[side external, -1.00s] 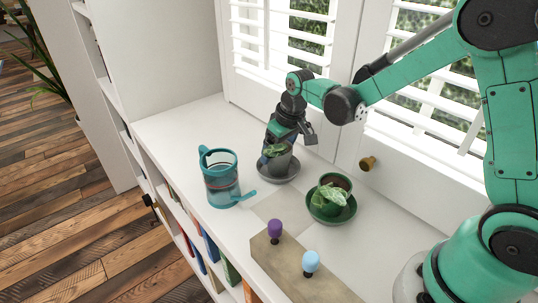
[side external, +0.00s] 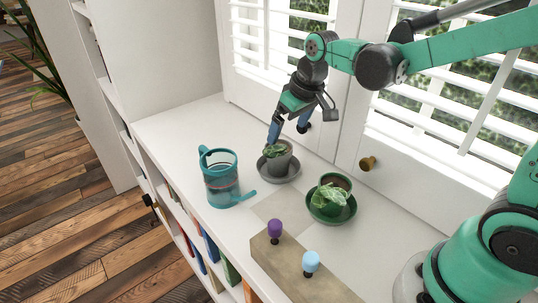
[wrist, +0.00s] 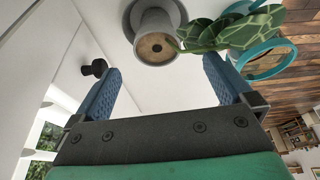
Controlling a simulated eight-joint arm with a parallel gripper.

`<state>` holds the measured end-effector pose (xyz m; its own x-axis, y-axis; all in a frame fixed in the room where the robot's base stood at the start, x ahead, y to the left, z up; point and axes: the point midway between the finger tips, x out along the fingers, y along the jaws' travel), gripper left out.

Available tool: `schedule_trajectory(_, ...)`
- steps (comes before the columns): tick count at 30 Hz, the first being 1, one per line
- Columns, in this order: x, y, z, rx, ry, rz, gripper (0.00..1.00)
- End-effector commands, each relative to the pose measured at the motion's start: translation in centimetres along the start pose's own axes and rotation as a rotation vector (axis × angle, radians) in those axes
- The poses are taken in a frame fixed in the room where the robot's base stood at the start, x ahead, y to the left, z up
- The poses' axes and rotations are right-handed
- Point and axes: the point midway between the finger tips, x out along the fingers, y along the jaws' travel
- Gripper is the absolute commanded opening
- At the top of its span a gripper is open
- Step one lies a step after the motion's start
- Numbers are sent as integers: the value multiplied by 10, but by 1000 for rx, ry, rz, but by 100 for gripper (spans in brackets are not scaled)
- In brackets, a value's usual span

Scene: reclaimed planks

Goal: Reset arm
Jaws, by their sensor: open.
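My gripper (side external: 289,130) is open and empty, with blue finger pads. It hangs above and slightly behind a grey pot (side external: 284,168) on a grey saucer (side external: 268,178), apart from both. Green leaves (side external: 273,152) lie at the pot's left rim. In the wrist view, the pot with brown soil (wrist: 152,46) shows beyond the spread fingers (wrist: 160,85), with variegated leaves (wrist: 235,30) to its right.
A teal watering can (side external: 222,182) stands left of the grey pot. A green pot with a plant (side external: 328,200) is to its right. A block (side external: 290,262) holds purple and light-blue knobs. White shutters and a brown knob (side external: 367,163) are behind.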

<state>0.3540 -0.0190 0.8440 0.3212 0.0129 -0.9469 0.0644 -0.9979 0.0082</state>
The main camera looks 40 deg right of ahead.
Motion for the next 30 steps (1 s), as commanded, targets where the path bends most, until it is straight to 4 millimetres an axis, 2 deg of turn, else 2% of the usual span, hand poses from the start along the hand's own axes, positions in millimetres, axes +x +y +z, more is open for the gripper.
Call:
schedule_trajectory(3,-24,-8,20,12,68,10,100)
schedule_trajectory(6,-38,-14,38,26,131,17,100)
schedule_trajectory(9,-47,-18,55,39,189,21,100)
schedule_trajectory(15,-51,-23,78,56,270,23,100)
schedule_trajectory(30,-50,-25,84,62,294,22,100)
